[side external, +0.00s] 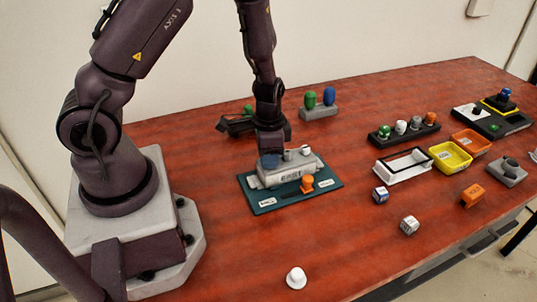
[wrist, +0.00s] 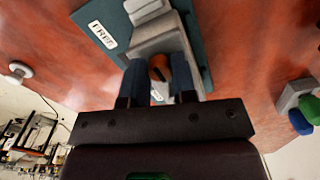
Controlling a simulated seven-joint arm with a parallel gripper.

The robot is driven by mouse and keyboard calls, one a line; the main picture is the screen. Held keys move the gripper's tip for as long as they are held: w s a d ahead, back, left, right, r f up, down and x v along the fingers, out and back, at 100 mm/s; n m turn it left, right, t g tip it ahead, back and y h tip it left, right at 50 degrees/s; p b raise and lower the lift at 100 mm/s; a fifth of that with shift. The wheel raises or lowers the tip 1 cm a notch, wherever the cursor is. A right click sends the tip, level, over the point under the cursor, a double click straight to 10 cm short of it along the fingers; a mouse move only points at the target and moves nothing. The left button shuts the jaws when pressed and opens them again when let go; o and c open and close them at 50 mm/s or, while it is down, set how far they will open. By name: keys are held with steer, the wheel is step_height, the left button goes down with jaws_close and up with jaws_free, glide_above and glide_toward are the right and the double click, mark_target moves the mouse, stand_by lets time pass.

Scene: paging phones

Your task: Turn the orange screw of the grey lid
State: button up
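The grey lid (side external: 290,174) sits on a teal board with labels (side external: 254,195). A grey knob and a white knob (side external: 305,150) show on the lid. My gripper (side external: 270,162) points down at the lid's left end. In the wrist view an orange screw (wrist: 160,67) lies between my gripper's two blue fingers (wrist: 159,75). It spans most of the narrow gap, but I cannot tell whether both fingers press on it. The side view hides this screw behind the fingers. Another orange peg (side external: 307,184) stands at the lid's front edge.
Green and blue knobs stand on a grey block (side external: 319,112) behind. A white knob (side external: 296,278) is near the front. At right are a black rack (side external: 404,137), a white frame (side external: 390,172), yellow (side external: 450,157) and orange (side external: 471,142) trays, and small blocks. The table between is clear.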

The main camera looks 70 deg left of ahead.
jaws_close()
steer(key=shift+n, duration=0.3)
steer(key=n, duration=0.3)
steer(key=shift+n, duration=0.3)
steer(key=n, duration=0.3)
steer(key=shift+n, duration=0.3)
steer(key=n, duration=0.5)
steer(key=shift+n, duration=2.5)
